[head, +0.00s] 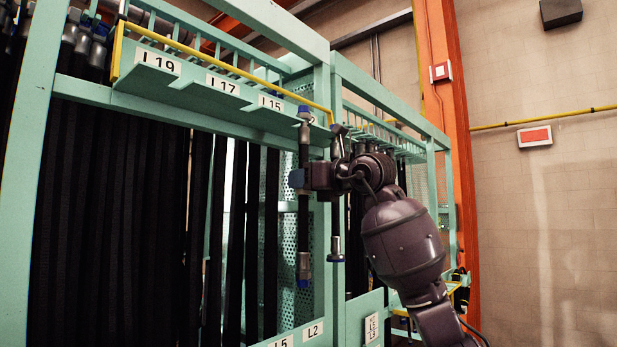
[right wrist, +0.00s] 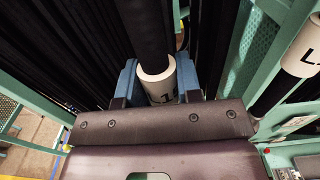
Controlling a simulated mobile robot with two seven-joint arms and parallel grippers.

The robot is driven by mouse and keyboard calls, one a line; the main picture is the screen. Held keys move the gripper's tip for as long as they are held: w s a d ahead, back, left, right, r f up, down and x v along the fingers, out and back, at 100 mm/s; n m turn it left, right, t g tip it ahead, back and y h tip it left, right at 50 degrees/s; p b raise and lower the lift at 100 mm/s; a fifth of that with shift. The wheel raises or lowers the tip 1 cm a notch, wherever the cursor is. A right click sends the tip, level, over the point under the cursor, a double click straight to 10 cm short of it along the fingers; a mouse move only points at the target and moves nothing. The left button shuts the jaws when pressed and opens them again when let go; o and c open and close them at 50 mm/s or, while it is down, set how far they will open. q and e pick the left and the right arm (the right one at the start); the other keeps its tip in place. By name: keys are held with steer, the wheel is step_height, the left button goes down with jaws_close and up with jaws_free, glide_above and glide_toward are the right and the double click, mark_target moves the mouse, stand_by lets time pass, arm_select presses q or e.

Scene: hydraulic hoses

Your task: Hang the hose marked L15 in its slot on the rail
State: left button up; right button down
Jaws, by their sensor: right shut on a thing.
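The hose (head: 303,240) is black, with metal and blue fittings at its top and bottom ends. It hangs upright in my right gripper (head: 297,180). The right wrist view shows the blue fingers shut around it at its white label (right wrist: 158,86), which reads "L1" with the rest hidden. The rail (head: 215,95) carries plates L19, L17 and L15 (head: 270,103). The hose's top fitting overlaps the yellow bar just right of the L15 plate; I cannot tell its exact distance from the slot. My left gripper is not in view.
Another hanging hose (head: 336,205) with a blue lower end is close to the right of the held one. Several black hoses (head: 110,210) fill the rack's left side. A green post and an orange column (head: 450,130) stand to the right.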

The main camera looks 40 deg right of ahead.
steer(key=shift+w+r, duration=0.1)
steer(key=shift+w, duration=0.35)
steer(key=shift+w+f, duration=0.25)
steer(key=shift+w, duration=0.15)
steer(key=c, duration=0.8)
jaws_free()
steer(key=shift+c, duration=0.2)
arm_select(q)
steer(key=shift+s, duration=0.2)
arm_select(e)
steer(key=shift+o, duration=0.6)
steer(key=shift+f, duration=0.1)
arm_select(q)
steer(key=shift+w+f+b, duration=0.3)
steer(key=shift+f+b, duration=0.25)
steer(key=shift+b, duration=0.3)
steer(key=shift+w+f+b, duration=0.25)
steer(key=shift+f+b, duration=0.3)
steer(key=shift+b, duration=0.3)
arm_select(e)
steer(key=s, duration=1)
steer(key=shift+s+d, duration=0.4)
